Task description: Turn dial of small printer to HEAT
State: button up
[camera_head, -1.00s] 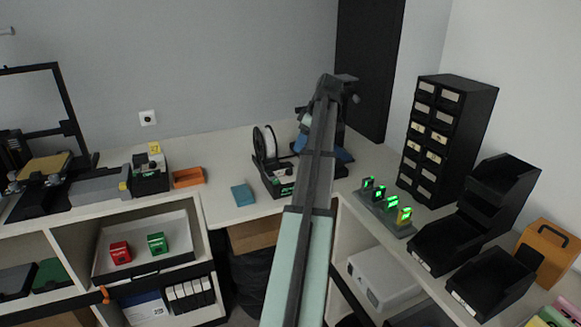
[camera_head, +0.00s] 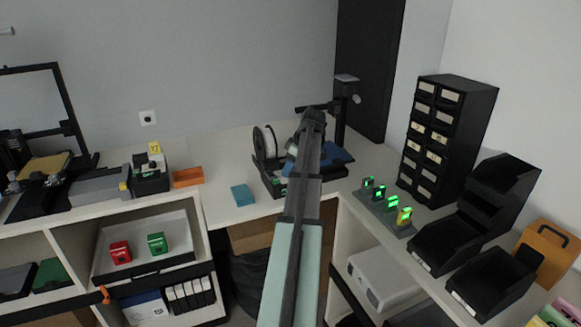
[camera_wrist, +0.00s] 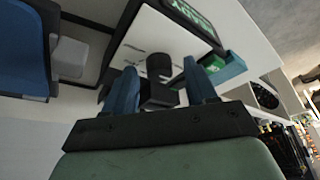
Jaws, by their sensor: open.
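The small printer (camera_head: 343,120) stands at the back of the desk, with a black frame and a blue bed (camera_head: 336,154), partly hidden by my arm in the head view. In the wrist view, its white panel (camera_wrist: 140,40) carries faint markings, a dark dial (camera_wrist: 158,66) and a display (camera_wrist: 192,14) with green text. My gripper (camera_wrist: 160,78) is open, with its blue fingers on either side of the dial. I cannot tell whether they touch it, nor read the dial's setting. The gripper is hidden behind my arm in the head view.
Right of my arm are a stand with green-lit devices (camera_head: 384,206), a black drawer cabinet (camera_head: 445,140) and black bins (camera_head: 445,245). A larger printer (camera_head: 45,170) stands left.

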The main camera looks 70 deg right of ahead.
grip_shut()
dwell(0.5)
jog(key=shift+a+m, duration=0.1)
jog(key=shift+m, duration=0.2)
jog(key=m+h, duration=0.1)
jog(key=m, duration=0.2)
jog(key=shift+a+m+h, duration=0.15)
jog(key=shift+m+h, duration=0.15)
jog(key=shift+w+m+g+h, duration=0.1)
jog(key=shift+m+g+h, duration=0.25)
jog(key=shift+m, duration=0.8)
jog(key=shift+m+g+h, duration=0.25)
jog(key=shift+m+h, duration=0.1)
jog(key=shift+m, duration=0.8)
grip_release()
